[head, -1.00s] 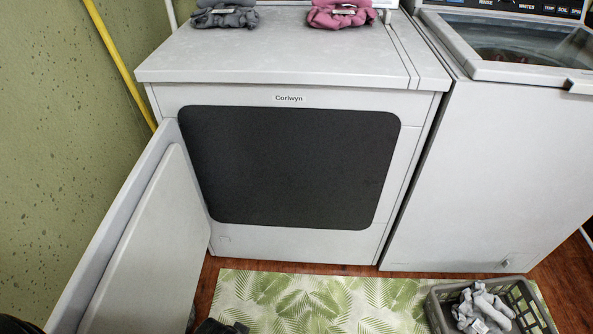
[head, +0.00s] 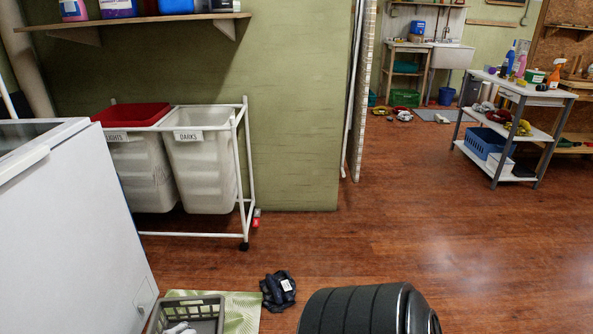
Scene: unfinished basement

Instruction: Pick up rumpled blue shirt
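A rumpled dark navy-blue garment (head: 278,291) with a small white tag lies on the wood floor in the head view, low and a little left of the middle. It is beside the right edge of the leaf-print mat (head: 243,312), close to or touching it. I take it to be the blue shirt. Neither of my grippers is in view, so their states do not show.
A grey basket (head: 205,305) with light cloth stands left of the garment, near the white washer (head: 70,235). A white-framed hamper cart (head: 247,170) stands behind. A shelved table (head: 515,95) is at the far right. The middle floor is clear.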

